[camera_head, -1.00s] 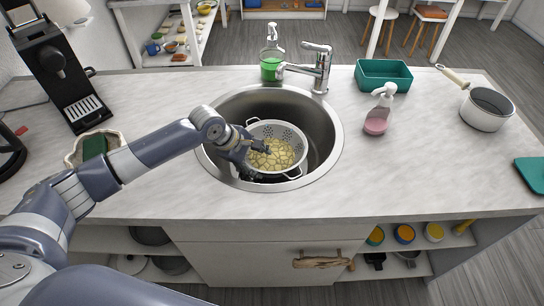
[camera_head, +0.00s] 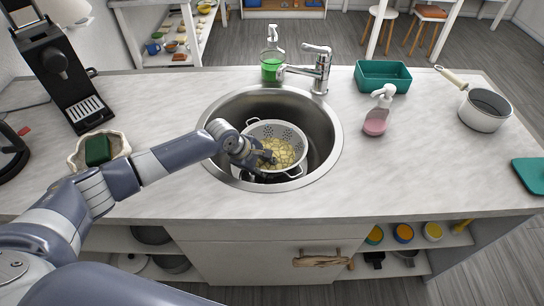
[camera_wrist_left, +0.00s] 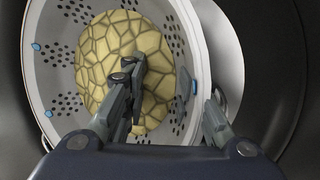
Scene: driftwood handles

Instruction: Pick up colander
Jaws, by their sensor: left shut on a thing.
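A white colander (camera_head: 290,132) with holes in its wall sits in the round steel sink (camera_head: 326,128), with yellowish, potato-like contents (camera_head: 285,153) inside. My left gripper (camera_head: 260,157) is at the colander's left side, low in the sink. In the left wrist view the gripper (camera_wrist_left: 172,85) is shut on the colander's wall (camera_wrist_left: 189,35), with one finger inside over the contents and the other outside. The colander looks roughly level; I cannot tell whether it touches the sink bottom. My right gripper is not in view.
A faucet (camera_head: 320,68) and green soap bottle (camera_head: 271,68) stand behind the sink. A pink soap bottle (camera_head: 376,122), teal tub (camera_head: 383,76) and saucepan (camera_head: 486,112) are to the right. A sponge dish (camera_head: 98,150) and coffee machine (camera_head: 63,75) are left. The front counter is clear.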

